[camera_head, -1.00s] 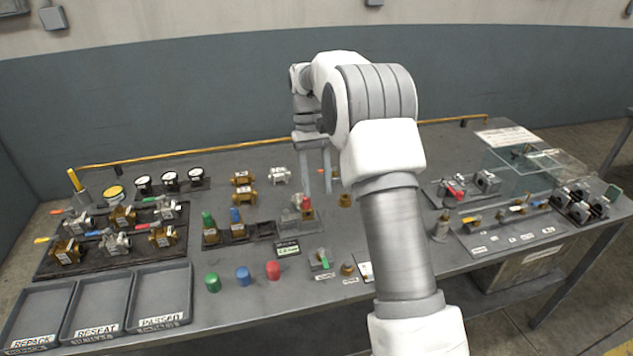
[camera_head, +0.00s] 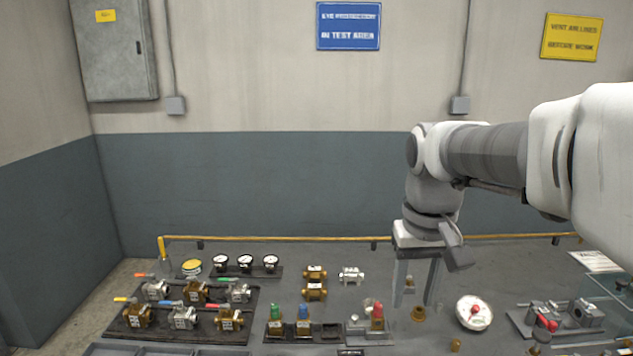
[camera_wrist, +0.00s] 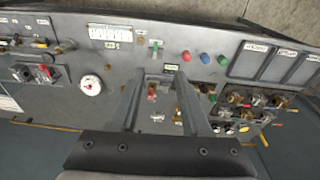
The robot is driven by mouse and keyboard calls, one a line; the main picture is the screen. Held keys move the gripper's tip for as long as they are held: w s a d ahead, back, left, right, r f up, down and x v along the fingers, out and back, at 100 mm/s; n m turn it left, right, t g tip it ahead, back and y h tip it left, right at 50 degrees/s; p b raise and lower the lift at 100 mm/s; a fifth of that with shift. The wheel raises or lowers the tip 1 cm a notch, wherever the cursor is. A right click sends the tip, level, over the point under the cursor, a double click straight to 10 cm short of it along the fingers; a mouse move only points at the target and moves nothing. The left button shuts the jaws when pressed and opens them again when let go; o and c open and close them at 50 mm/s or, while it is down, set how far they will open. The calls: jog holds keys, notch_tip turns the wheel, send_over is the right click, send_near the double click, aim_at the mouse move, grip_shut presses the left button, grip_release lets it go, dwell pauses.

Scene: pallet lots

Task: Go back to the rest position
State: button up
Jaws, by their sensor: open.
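My gripper (camera_head: 415,293) hangs from my bent arm above the back right part of the workbench, fingers pointing down. Its two fingers are apart with nothing held between them. In the wrist view the open gripper (camera_wrist: 162,78) shows its fingers spread over the bench. A small brass fitting (camera_head: 418,314) appears just below the fingers in the head view. A red-capped piece in a grey holder (camera_head: 377,318) stands to the left of the fingers. My forearm covers part of the right side.
A white round gauge (camera_head: 473,313) lies right of the gripper. Valves (camera_head: 184,318) on a dark mat fill the left of the bench. A yellow rail (camera_head: 300,238) runs along the back edge. Grey trays (camera_wrist: 288,66) show in the wrist view. The air above the bench is clear.

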jog(key=s+f+t, duration=0.2)
jog(key=s+t, duration=0.2)
jog(key=s, duration=0.9)
jog(key=shift+s+a+f, duration=0.25)
jog(key=shift+a+f, duration=0.1)
